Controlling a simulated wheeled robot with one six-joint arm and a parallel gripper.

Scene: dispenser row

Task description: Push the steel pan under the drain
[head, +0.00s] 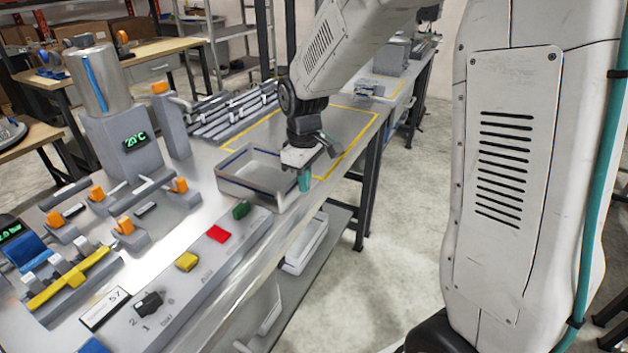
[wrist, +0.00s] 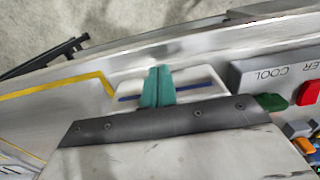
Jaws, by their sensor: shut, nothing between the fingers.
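The steel pan (head: 245,192) is a shallow rectangular tray with a dark blue line along its inside. It sits on the steel bench, right of the orange-handled taps (head: 180,185). I cannot tell which outlet is the drain. My gripper (head: 305,181) has teal fingertips, shut and empty, pointing down at the pan's right end. In the wrist view the fingertips (wrist: 157,87) overlap the pan (wrist: 195,80); whether they touch its wall I cannot tell. My wrist hides part of the pan there.
A panel with green (head: 241,210), red (head: 219,234) and yellow (head: 187,262) buttons lies along the bench's front edge, close to the pan. A yellow-taped rectangle (head: 352,151) behind my gripper encloses mostly clear bench. A tank with a display (head: 135,141) stands left.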

